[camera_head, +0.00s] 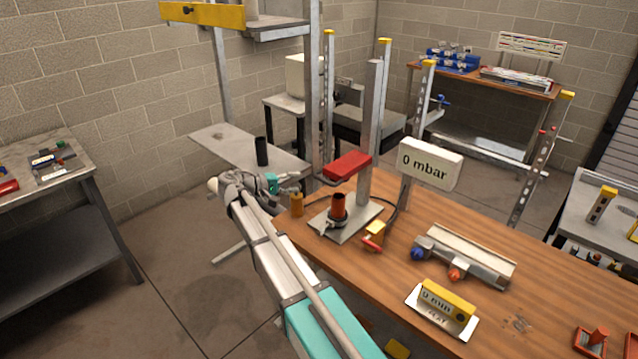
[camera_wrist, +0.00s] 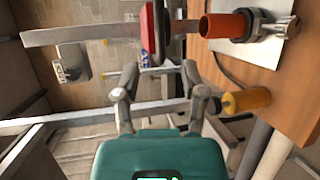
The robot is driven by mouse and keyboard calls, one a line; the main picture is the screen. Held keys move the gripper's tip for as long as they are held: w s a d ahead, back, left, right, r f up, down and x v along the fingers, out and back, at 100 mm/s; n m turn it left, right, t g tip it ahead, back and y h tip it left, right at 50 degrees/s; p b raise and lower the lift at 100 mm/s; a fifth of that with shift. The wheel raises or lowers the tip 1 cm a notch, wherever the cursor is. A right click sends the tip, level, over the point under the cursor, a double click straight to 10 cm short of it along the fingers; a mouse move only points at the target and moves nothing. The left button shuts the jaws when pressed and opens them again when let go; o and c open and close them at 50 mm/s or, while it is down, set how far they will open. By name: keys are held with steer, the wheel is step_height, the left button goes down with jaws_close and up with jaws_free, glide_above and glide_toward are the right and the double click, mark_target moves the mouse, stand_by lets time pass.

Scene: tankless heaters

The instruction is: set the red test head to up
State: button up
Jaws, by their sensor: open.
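The red test head (camera_head: 347,165) is a flat red block on an upright grey post (camera_head: 370,130). It is held above a short orange-red cylinder (camera_head: 338,206) with a clear gap between them. In the wrist view the red test head (camera_wrist: 152,33) shows edge-on at the top, and the cylinder (camera_wrist: 224,25) is right of it. My gripper (camera_head: 290,184) is left of the test head and slightly lower, apart from it. In the wrist view my gripper (camera_wrist: 159,75) has its fingers spread, with nothing between them.
The stand's base plate (camera_head: 352,226) is on the wooden bench (camera_head: 540,310). An orange-yellow cylinder (camera_head: 297,204) stands at the bench edge close to my gripper. A "0 mbar" display (camera_head: 430,163) is right of the post. A yellow timer (camera_head: 447,300) lies nearer.

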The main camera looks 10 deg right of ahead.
mark_target(323, 179)
steer(key=b+x, duration=0.1)
steer(key=x, duration=0.8)
steer(key=shift+w+d+f+b, duration=0.1)
steer(key=shift+d+b, duration=0.25)
steer(key=shift+d, duration=0.05)
jaws_close()
